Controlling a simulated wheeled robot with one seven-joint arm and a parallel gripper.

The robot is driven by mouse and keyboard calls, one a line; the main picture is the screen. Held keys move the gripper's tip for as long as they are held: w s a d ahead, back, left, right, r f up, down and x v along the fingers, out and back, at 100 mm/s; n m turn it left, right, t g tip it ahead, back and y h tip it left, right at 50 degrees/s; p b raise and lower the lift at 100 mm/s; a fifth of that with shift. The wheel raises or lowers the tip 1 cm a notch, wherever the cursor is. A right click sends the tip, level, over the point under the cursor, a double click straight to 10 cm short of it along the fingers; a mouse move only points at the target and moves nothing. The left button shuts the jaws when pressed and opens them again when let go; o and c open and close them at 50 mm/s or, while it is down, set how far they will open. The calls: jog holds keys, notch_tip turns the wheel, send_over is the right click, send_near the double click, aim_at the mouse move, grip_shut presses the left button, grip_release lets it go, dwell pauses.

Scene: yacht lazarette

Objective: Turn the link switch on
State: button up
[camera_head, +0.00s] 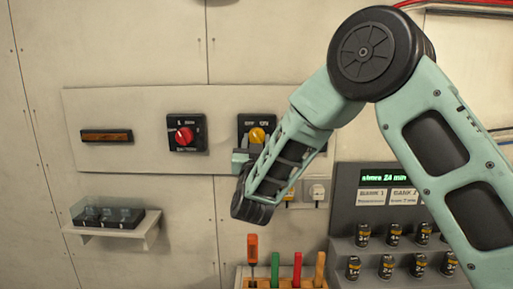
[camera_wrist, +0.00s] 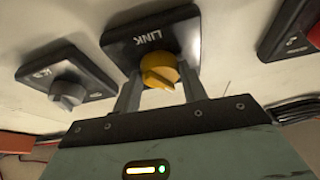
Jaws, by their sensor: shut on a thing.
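The link switch is a yellow knob (camera_wrist: 160,72) on a black plate marked LINK (camera_wrist: 138,38) in the wrist view. In the head view the yellow knob (camera_head: 257,135) shows on its black plate, right of the red switch. My gripper (camera_wrist: 158,80) has one finger on each side of the yellow knob and is shut on it. In the head view my wrist and forearm cover the lower right of the plate. The knob's exact angle against the plate marks is hard to read.
A red switch (camera_head: 185,136) sits left on the same panel. The wrist view shows a grey knob (camera_wrist: 68,92) at left and a red part (camera_wrist: 314,36) at right. Below are a clear-lidded box (camera_head: 107,216) on a shelf, upright coloured handles (camera_head: 298,270) and a battery rack (camera_head: 345,215).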

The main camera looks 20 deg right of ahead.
jog(key=m+g+h+b, duration=0.1)
jog(key=m+b, duration=0.3)
jog(key=b, duration=0.1)
jog(key=m+g+h+b, duration=0.1)
jog(key=m+h+b, duration=0.1)
jog(key=m+b, duration=0.1)
jog(key=m+g+h+b, duration=0.1)
jog(key=m+b, duration=0.3)
jog(key=b, duration=0.2)
jog(key=shift+w+a+f+m+g+h+b, duration=0.1)
jog(key=shift+a+f+m+g+h+b, duration=0.1)
jog(key=shift+a+m+g+h+b, duration=0.1)
jog(key=shift+r+m+g+h+b, duration=0.15)
jog(key=shift+m+g+b, duration=0.25)
jog(key=shift+m+b, duration=0.45)
jog(key=shift+r+m+g+h+b, duration=0.15)
jog(key=shift+m+g+b, duration=0.35)
jog(key=shift+m, duration=0.55)
jog(key=o, duration=1)
jog(key=shift+r, duration=0.1)
